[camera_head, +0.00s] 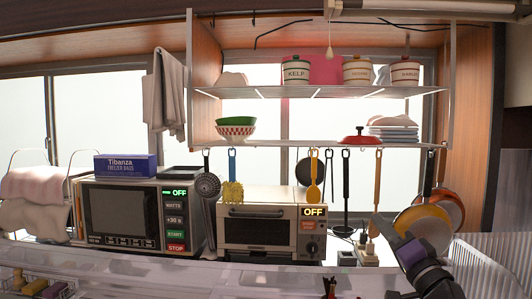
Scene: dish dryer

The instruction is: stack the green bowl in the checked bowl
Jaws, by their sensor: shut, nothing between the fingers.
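The green bowl (235,121) is on the lower shelf at the left. It sits in the top of the red-and-white checked bowl (235,134), with its green upper part showing above the checked rim. The part of the green bowl inside is hidden. My arm comes in from the lower right, and my gripper (376,222) is at its end, small in the picture. The gripper is shut and empty, well to the right of and below the bowls, apart from both.
The lower shelf (300,146) also bears a red lid (360,136) and stacked plates (393,129); its middle is clear. Utensils, including an orange spatula (378,170), hang beneath. A microwave (130,215) and toaster oven (270,225) stand below. Pans (425,220) hang at right.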

